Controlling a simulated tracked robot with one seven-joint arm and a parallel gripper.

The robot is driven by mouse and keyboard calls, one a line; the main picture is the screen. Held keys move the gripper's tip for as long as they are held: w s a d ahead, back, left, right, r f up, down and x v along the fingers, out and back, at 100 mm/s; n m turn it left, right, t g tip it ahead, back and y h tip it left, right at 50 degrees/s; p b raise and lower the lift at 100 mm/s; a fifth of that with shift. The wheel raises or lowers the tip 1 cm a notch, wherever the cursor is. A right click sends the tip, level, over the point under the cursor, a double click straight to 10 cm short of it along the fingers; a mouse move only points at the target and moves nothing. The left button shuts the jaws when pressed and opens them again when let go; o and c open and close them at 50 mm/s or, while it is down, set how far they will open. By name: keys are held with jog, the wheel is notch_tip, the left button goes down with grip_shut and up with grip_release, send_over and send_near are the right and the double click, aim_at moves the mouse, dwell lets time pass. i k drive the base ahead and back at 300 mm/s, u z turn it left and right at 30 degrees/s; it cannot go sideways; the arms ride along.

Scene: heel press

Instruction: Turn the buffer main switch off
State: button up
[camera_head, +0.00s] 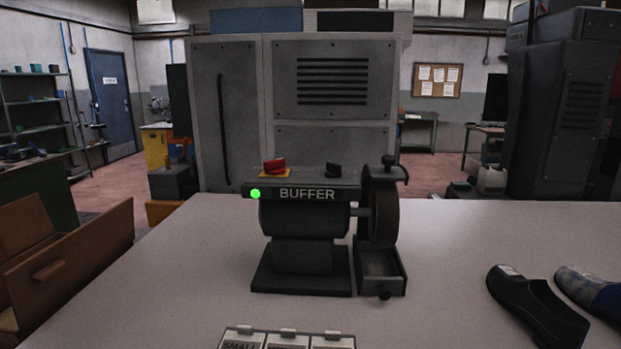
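The buffer (304,219) stands on the light table, a dark machine with a front strip lettered BUFFER. A green lamp (255,193) glows at the left end of that strip. On top at the left is a red rotary switch (274,166) on a yellow plate. A black knob (333,170) sits on top to its right. A buffing wheel (384,220) is at the machine's right side, partly covered by a guard; whether it spins cannot be told. My gripper is not in this view.
A labelled box with several compartments (287,337) is at the table's front edge, cut off below. Two dark shoes (537,303) lie at the right. A brown wooden box (66,262) stands at the left. The white table (180,290) is clear around the buffer's left.

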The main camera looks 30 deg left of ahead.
aim_at(277, 167)
jog(key=z, duration=1.4)
jog(key=i, duration=0.1)
jog(key=u, duration=3)
jog(key=k, duration=0.8)
jog(key=u, duration=0.2)
jog(key=i, duration=0.8)
jog(key=z, duration=0.1)
